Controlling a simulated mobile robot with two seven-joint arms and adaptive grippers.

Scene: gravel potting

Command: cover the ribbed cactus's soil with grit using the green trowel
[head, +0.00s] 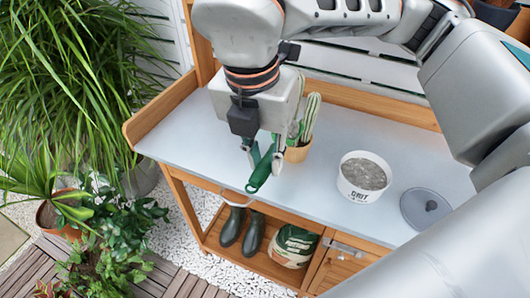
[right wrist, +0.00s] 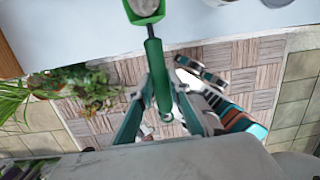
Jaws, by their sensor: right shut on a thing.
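My right gripper (head: 262,152) is shut on the green trowel (head: 261,173), above the bench top near its front edge. In the right wrist view the trowel's handle (right wrist: 155,65) runs between the fingers and its scoop (right wrist: 145,11) is at the top edge, with something grey in it that looks like grit. The ribbed cactus (head: 311,117) stands upright in a terracotta pot (head: 299,153), just right of and behind the gripper, which partly hides it. Its soil is not visible. A white tub marked GRIT (head: 358,192) holds grey grit, right of the pot. My left gripper is out of view.
The bench's left part is clear. Boots (head: 242,228) and a bag (head: 294,246) are on the lower shelf. Leafy plants (head: 60,90) stand at left.

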